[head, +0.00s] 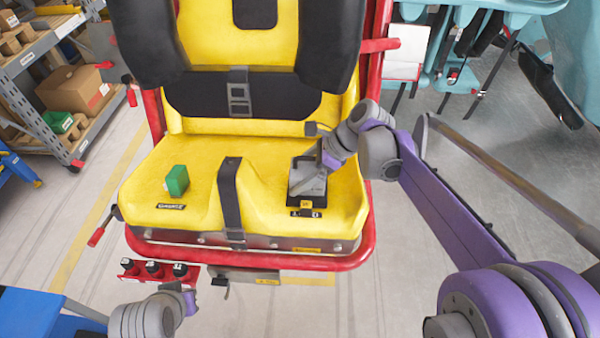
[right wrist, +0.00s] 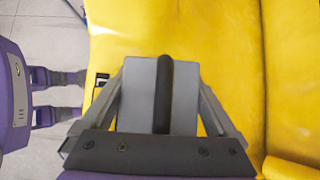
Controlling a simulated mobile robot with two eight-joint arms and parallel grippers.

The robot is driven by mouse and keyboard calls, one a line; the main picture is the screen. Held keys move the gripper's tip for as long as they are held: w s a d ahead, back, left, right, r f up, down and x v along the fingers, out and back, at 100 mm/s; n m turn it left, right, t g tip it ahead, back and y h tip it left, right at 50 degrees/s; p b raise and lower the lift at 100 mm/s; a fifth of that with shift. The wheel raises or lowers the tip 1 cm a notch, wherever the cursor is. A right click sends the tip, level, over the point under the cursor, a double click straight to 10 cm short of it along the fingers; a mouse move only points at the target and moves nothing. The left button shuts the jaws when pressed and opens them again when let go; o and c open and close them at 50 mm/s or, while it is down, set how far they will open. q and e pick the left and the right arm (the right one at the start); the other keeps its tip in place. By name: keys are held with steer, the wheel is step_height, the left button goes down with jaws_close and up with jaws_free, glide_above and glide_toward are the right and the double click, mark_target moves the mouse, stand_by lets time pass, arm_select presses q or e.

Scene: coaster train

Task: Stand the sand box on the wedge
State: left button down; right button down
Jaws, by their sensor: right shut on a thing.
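A grey box with a black handle bar (head: 308,186) is on the right half of the yellow seat, and I take it for the sand box. In the right wrist view the grey box (right wrist: 140,95) fills the space between the fingers. My right gripper (head: 312,172) is shut on it from above. The box looks upright, close to or on the seat; whether a wedge lies under it I cannot tell. A small green block (head: 177,180) stands on the seat's left half. My left gripper (head: 188,298) is low at the left, its fingers unclear.
The yellow seat (head: 270,165) has a black strap (head: 230,200) down its middle, between the green block and the grey box. A red frame (head: 368,215) surrounds it. A red holder with black knobs (head: 152,270) is below. Shelves with boxes (head: 75,90) stand at left.

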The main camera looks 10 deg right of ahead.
steer(key=shift+f, duration=0.25)
jaws_free()
steer(key=v, duration=1.1)
steer(key=shift+f, duration=0.1)
stand_by(0.8)
